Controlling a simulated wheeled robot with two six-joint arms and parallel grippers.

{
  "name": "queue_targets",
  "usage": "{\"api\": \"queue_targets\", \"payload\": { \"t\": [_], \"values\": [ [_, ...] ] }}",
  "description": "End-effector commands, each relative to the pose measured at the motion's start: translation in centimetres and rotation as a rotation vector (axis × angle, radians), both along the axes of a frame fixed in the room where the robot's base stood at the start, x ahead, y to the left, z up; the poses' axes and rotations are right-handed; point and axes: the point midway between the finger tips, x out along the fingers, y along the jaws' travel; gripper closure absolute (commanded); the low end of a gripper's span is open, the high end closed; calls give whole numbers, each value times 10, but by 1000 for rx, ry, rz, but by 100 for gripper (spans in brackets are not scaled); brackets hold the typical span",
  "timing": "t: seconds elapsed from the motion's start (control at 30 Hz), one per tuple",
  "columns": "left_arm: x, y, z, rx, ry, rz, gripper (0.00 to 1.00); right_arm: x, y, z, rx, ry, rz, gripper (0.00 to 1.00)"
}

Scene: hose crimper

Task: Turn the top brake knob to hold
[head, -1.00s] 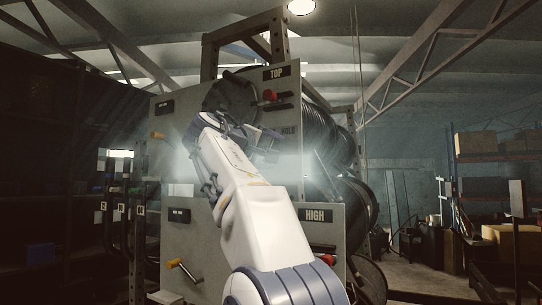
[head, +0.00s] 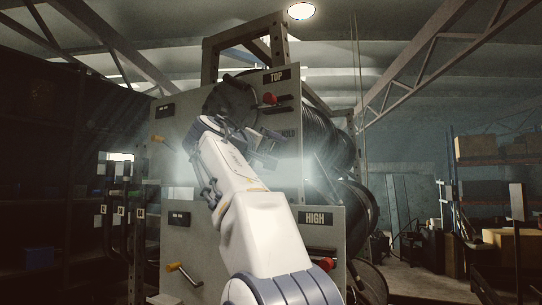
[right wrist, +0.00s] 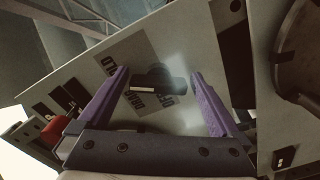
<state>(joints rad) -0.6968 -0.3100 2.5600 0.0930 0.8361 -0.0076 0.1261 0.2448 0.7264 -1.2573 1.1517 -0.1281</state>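The top brake knob (right wrist: 158,80) is a dark bar-shaped knob on the grey top panel (head: 181,118), with a white line along its left part in the right wrist view. Dark labels reading DRAG (right wrist: 141,100) and OFF (right wrist: 176,104) lie near it, and a HOLD label (right wrist: 112,62) is partly hidden by a finger. My right gripper (right wrist: 158,74) is open, with one purple finger on each side of the knob and a gap at both sides in this view. In the head view my right gripper (head: 266,146) is in front of the top panel and hides the knob. My left gripper is not in view.
A red-handled lever (head: 270,98) sits under the TOP sign (head: 277,77), and its red part is beside the gripper in the right wrist view (right wrist: 56,130). Black hose reels (head: 345,205) stand behind.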

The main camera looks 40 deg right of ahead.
Motion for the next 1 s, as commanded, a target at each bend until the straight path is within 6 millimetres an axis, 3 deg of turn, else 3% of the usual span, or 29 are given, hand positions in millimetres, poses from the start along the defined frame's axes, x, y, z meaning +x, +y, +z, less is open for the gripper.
{"api": "queue_targets", "payload": {
  "t": [0.17, 0.6, 1.0],
  "values": [
    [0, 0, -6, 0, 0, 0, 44, -4, 11, -1, -2, -2, 3, 0],
    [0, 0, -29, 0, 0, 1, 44, -33, 85, -1, 0, -1, 6, 0],
    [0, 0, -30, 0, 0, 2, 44, -40, 97, 0, 0, 0, -1, 0]
  ]
}}
